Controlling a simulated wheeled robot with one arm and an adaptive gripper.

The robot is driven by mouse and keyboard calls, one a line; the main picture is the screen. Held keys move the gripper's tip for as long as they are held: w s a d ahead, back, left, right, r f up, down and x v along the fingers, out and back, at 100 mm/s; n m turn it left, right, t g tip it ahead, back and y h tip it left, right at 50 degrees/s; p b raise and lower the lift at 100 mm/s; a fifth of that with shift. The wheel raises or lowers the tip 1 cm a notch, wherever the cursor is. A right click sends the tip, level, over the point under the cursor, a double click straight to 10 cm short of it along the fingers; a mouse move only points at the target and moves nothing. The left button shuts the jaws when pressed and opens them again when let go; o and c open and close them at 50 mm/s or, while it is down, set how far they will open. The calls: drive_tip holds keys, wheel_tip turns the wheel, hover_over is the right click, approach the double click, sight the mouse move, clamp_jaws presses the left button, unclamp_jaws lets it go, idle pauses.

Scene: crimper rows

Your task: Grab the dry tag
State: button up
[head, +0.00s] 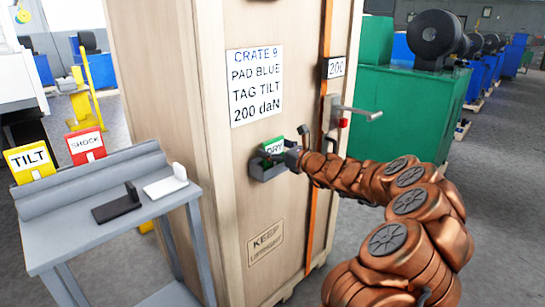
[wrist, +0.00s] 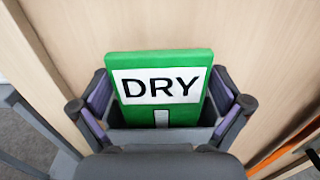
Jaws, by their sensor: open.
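The dry tag (head: 276,145) is a green plate with a white label reading DRY, held in a grey holder (head: 266,173) on the crate's front. In the wrist view the dry tag (wrist: 160,62) stands upright in the middle, its lower part down in the grey holder (wrist: 160,137). My gripper (wrist: 160,98) is open around the tag, one finger to its left and one to its right. In the head view my gripper (head: 275,154) covers part of the tag.
The wooden crate (head: 225,205) carries a text sheet (head: 256,86), an orange strap and a metal lever (head: 355,112) right of the tag. A grey bench (head: 125,215) at left holds a yellow TILT tag (head: 30,160), a red SHOCK tag (head: 86,145) and black and white brackets.

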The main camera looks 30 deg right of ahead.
drive_tip(key=c, duration=0.8)
